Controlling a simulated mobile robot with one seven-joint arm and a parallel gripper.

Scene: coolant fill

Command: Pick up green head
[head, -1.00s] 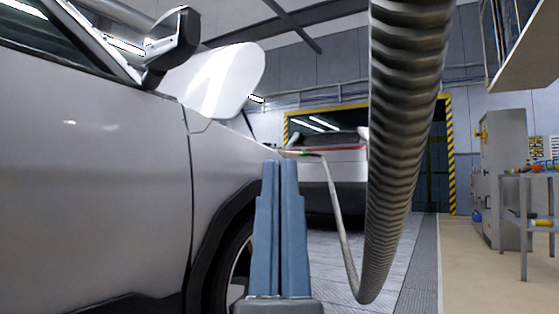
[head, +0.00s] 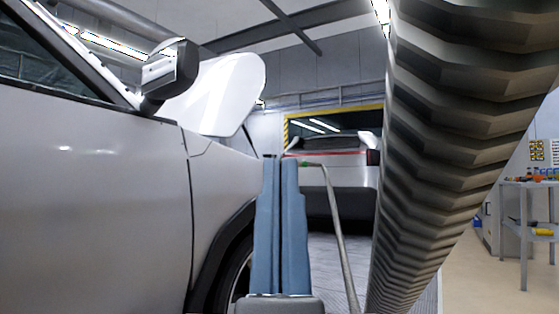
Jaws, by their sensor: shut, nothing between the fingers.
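The green head shows only as a small green bit (head: 303,163) at the upper end of a thin grey hose (head: 338,225), just right of my fingertips. Most of the head is hidden or too small to make out. My gripper (head: 279,160) points up and away with its two blue fingers side by side. It is shut and holds nothing. The fingertips appear beside the green bit in the picture; I cannot tell the gap in depth.
A silver car (head: 110,190) with its hood raised (head: 215,95) fills the left, close to my fingers. A large ribbed dark tube (head: 450,150) blocks much of the right. A second car (head: 335,175) stands behind. A workbench (head: 523,215) stands far right.

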